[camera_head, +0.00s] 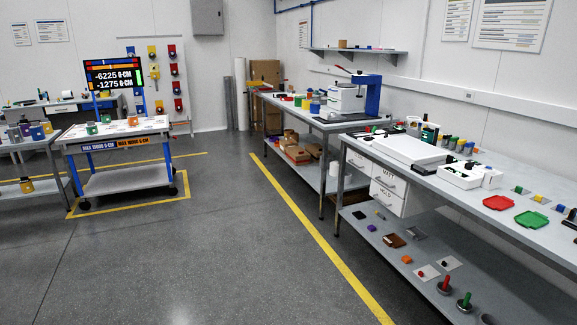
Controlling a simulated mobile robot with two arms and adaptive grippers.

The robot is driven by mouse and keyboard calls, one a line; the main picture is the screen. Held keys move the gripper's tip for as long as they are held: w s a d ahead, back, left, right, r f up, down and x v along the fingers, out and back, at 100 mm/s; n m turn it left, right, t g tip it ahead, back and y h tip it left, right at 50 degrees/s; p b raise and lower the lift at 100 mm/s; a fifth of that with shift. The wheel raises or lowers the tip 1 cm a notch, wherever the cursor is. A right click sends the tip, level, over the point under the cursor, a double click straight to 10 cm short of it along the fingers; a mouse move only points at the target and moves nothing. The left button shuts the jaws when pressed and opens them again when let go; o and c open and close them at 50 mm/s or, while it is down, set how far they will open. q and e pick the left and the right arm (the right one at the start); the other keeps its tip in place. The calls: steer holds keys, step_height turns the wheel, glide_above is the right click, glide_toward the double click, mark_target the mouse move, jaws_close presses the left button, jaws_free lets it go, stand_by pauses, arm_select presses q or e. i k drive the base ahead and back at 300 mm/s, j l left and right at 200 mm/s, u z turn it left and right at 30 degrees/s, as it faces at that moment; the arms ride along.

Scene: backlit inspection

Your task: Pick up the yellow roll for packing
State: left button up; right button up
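Neither of my grippers is in view.
A white and blue press (350,95) stands on the same bench. Cardboard boxes (297,153) lie on its lower shelf. A nearer bench (480,205) fills the right side. A wheeled cart (118,181) stands at left. The grey floor (220,240) between is clear.

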mark_target(305, 102)
steer(key=i+u, duration=0.15)
steer(key=i, duration=4.2)
